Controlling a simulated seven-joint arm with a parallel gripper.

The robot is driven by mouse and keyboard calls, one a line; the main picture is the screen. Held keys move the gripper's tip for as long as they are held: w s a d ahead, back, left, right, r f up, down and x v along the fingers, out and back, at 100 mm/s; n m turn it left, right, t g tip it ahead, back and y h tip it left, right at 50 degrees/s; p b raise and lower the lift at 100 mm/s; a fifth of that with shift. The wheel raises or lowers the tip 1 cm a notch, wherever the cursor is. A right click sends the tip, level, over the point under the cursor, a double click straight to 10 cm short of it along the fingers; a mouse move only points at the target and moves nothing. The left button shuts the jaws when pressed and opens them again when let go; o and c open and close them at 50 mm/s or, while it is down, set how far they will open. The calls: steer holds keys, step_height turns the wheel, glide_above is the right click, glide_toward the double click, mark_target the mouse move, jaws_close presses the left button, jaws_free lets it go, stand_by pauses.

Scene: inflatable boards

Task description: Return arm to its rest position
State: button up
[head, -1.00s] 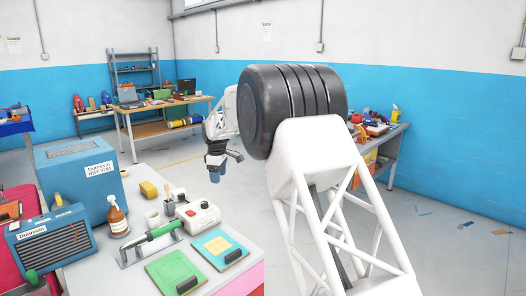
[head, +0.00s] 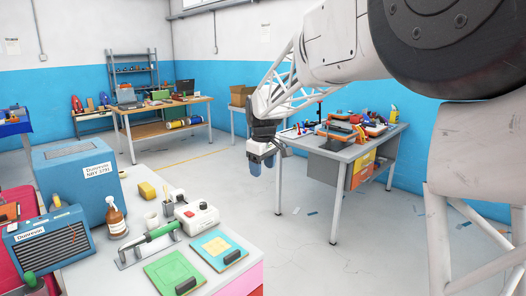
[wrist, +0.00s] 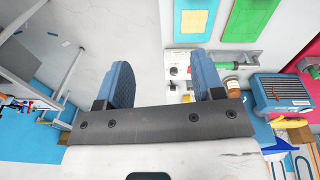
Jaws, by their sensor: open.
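My gripper (head: 262,164) hangs in the air in the head view, to the right of the near workbench and in front of the far grey table. Its dark body points down and its blue fingers are close together in this view. In the wrist view my gripper (wrist: 165,85) shows two blue fingers spread wide apart, with nothing between them but the distant bench. The gripper is open and empty. My white arm comes in from the right and fills the upper right of the head view.
The near workbench (head: 235,272) holds a green board (head: 172,274), a blue board (head: 219,248), a green-handled tool (head: 152,242), a brown bottle (head: 115,217) and a blue box (head: 80,182). A grey table (head: 335,152) with several tools stands behind. Open floor lies between.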

steer(key=s+d+r+m, duration=0.15)
steer(key=s+d, duration=0.25)
steer(key=s, duration=0.4)
steer(key=s+d+m, duration=0.2)
steer(key=s+d, duration=0.2)
steer(key=s, duration=0.3)
steer(key=s+d+m, duration=0.2)
steer(key=s+d, duration=0.2)
steer(key=s, duration=0.4)
steer(key=s+d+f+m, duration=0.2)
steer(key=s+d+f, duration=0.1)
steer(key=s, duration=0.8)
steer(key=s+d+f+m+t, duration=0.1)
steer(key=s+d+f+m, duration=0.2)
steer(key=s, duration=0.9)
steer(key=shift+d+f, duration=0.3)
steer(key=shift+f, duration=0.6)
